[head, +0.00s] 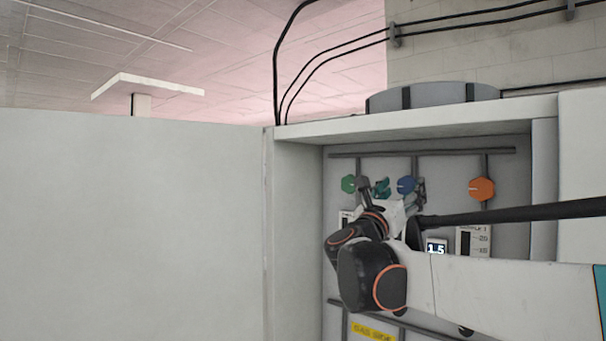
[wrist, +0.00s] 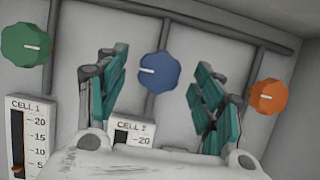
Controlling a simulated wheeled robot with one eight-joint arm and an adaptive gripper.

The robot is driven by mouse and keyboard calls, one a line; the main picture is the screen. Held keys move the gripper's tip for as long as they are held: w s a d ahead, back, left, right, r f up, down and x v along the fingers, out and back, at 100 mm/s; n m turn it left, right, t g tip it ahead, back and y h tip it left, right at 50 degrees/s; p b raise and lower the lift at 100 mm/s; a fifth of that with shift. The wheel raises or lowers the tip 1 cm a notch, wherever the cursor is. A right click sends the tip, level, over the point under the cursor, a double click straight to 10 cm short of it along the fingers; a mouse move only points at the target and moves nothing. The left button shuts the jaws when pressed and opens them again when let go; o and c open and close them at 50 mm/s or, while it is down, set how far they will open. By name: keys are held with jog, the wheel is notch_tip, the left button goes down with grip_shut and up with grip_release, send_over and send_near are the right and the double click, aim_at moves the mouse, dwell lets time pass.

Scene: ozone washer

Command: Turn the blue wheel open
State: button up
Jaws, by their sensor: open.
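The blue wheel (wrist: 159,72) is a faceted knob with a white pointer mark directed left, on the back panel of the cabinet. In the head view the blue wheel (head: 405,185) is partly covered by my gripper (head: 400,188). My gripper (wrist: 158,100) is open, with its teal-padded fingers on either side of the blue wheel in the wrist view. There is a visible gap between each finger and the wheel in that picture. I cannot tell how far the fingertips are from the panel.
A green wheel (wrist: 26,46) is to the left and an orange wheel (wrist: 269,97) to the right. Gauges labelled CELL 1 (wrist: 30,140) and CELL 2 (wrist: 131,134) are below. An open white door (head: 130,220) fills the left of the head view. Pipes (head: 430,153) cross the panel.

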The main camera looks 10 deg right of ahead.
aim_at(406, 186)
jog(key=shift+p+x, duration=0.3)
jog(key=shift+x, duration=1.55)
jog(key=c, duration=1)
